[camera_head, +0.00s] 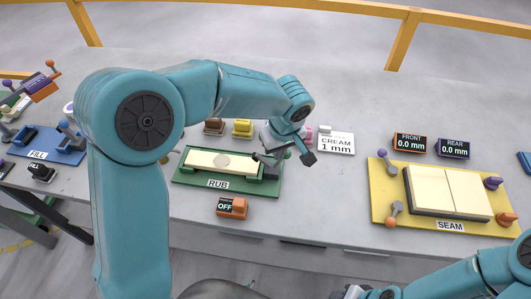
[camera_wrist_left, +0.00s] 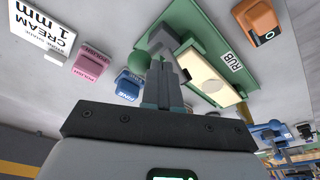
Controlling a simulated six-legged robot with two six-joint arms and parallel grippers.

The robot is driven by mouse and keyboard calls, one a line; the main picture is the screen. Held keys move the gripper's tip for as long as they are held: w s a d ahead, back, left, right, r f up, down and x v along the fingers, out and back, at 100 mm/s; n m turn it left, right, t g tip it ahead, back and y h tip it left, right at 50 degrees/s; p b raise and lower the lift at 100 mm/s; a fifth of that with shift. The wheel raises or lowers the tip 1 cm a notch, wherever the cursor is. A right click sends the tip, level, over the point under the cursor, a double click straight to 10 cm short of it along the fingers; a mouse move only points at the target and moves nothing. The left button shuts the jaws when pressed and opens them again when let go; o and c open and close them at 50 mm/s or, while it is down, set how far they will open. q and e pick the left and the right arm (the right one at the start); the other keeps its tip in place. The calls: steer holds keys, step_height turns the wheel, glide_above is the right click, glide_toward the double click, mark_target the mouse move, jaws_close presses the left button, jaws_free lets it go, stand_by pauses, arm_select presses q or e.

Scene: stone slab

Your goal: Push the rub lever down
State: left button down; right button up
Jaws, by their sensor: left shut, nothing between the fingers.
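The green rub station (camera_head: 273,190), labelled RUB, holds a long cream plate with a round paler patch. In the left wrist view the station (camera_wrist_left: 228,28) is tilted across the top. The rub lever (camera_wrist_left: 161,38) shows there as a grey arm, with a green ball knob (camera_wrist_left: 139,60) beside my fingers. My left gripper (camera_head: 304,154) is shut and empty over the station's right end. In the wrist view its fingers (camera_wrist_left: 163,72) are close to the lever; I cannot tell whether they touch it. My right gripper (camera_head: 350,292) is at the bottom edge, mostly cut off.
An orange OFF box (camera_head: 232,208) stands in front of the station. Behind it are brown and yellow blocks (camera_head: 242,128) and a CREAM 1 mm sign (camera_head: 336,145). The yellow SEAM station (camera_head: 385,190) is at the right. Bare slab lies between the two stations.

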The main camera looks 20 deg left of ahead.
arm_select(q)
steer(key=w+d+f+g+y+b, duration=0.1)
steer(key=w+d+f+y+b, duration=0.1)
steer(key=d+f+y+b, duration=0.2)
steer(key=d+y+b, duration=0.1)
steer(key=d+y, duration=0.1)
steer(key=shift+d+f+m+g+y+b, duration=0.2)
steer(key=shift+d+m+g+y+b, duration=0.1)
steer(key=shift+d+g+b, duration=0.1)
steer(key=shift+d+f, duration=0.1)
steer(key=shift+f, duration=0.05)
stand_by(0.8)
